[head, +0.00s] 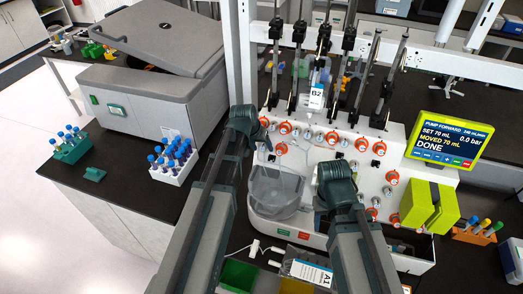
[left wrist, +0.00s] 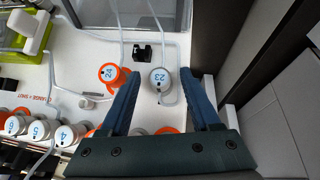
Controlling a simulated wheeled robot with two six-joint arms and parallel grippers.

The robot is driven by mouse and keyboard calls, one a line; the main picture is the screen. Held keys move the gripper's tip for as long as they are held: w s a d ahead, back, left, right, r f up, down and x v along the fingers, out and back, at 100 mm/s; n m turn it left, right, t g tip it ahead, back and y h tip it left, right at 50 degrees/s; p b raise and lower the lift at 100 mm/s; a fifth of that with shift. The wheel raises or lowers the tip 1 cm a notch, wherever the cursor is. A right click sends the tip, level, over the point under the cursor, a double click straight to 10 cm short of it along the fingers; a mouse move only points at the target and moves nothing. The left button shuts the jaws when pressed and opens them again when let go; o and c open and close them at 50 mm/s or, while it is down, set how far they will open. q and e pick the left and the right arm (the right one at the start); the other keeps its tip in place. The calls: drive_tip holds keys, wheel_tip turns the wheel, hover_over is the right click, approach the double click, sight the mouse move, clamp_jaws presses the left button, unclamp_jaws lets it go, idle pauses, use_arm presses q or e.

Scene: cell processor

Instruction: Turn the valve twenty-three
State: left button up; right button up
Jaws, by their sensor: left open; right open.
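Valve twenty-three (left wrist: 160,78) is a pale grey round knob with a blue 23 on its face, on the white panel in the left wrist view. My left gripper (left wrist: 160,82) is open, with one blue finger on each side of the knob in the picture; I cannot tell whether they touch it. Orange valve 22 (left wrist: 112,73) sits just beyond the left finger. In the head view my left gripper (head: 262,139) is at the panel's left end and hides valve twenty-three. My right gripper (head: 337,180) is open and empty before the panel's middle; its fingertips are mostly hidden.
The white panel (head: 325,135) carries several orange-and-grey knobs and thin tubes. A clear bowl (head: 275,190) stands below my left gripper. A yellow-framed screen (head: 448,137) reads DONE.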

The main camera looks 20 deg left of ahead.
use_arm(q)
clamp_jaws()
